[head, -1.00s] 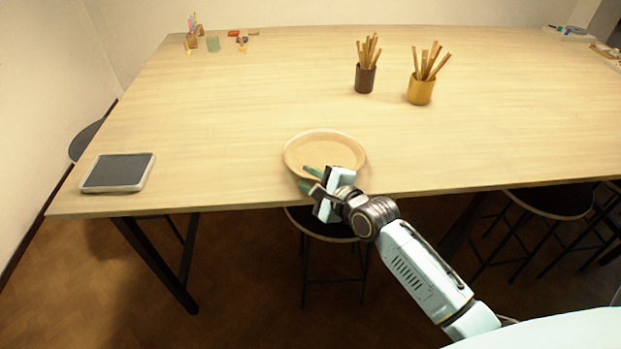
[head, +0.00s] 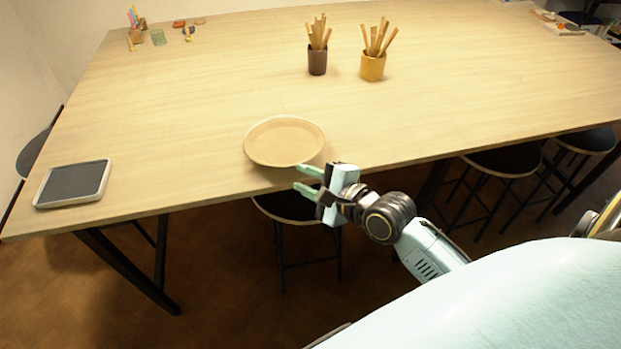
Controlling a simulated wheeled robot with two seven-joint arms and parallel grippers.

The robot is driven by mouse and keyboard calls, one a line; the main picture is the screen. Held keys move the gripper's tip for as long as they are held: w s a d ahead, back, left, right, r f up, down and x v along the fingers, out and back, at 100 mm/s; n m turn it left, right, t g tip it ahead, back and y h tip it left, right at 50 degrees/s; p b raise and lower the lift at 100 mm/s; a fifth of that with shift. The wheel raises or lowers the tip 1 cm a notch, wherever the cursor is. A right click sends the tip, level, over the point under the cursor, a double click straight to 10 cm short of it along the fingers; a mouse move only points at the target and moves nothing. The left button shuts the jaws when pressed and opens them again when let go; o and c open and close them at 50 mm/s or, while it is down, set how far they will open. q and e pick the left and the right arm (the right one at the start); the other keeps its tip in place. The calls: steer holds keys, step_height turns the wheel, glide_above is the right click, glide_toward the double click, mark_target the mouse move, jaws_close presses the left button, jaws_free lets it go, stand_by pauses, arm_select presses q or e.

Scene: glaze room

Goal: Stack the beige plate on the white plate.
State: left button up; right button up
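The beige plate (head: 284,141) lies flat on the table near its front edge, left of the middle in the head view. I cannot make out a separate white plate in this view. My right gripper (head: 303,178) is at the table's front edge, just in front and to the right of the beige plate. Its two green fingers are apart with nothing between them, and they look clear of the plate's rim. My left gripper is not in view.
A grey tablet-like slab (head: 73,184) lies at the table's left front corner. A dark cup (head: 317,62) and a yellow cup (head: 372,68), both holding wooden sticks, stand behind the plate. Stools stand below the front edge.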

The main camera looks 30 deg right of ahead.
steer(key=shift+s+d+r, duration=0.15)
steer(key=shift+s, duration=0.4)
step_height(320, 180, down, 17)
steer(key=s+d+n+g+h, duration=0.2)
steer(key=s+d+n+g, duration=0.1)
steer(key=n, duration=0.1)
steer(key=s+f+n+g+h, duration=0.15)
steer(key=s+f+n, duration=0.3)
steer(key=f, duration=0.45)
steer(key=s+f+n+g, duration=0.3)
steer(key=s+f, duration=0.3)
steer(key=f, duration=0.3)
steer(key=s+f+n+g, duration=0.2)
steer(key=s+f+n, duration=0.2)
steer(key=s, duration=0.4)
steer(key=s+a+f+n+g, duration=0.1)
steer(key=s+f+n, duration=0.2)
steer(key=s, duration=0.5)
steer(key=s+f+n+g+h, duration=0.1)
steer(key=s+f+n, duration=0.3)
steer(key=s, duration=0.5)
steer(key=shift+a+f+n+g, duration=0.15)
steer(key=shift+f+n+g, duration=0.2)
steer(key=shift+f+g, duration=0.55)
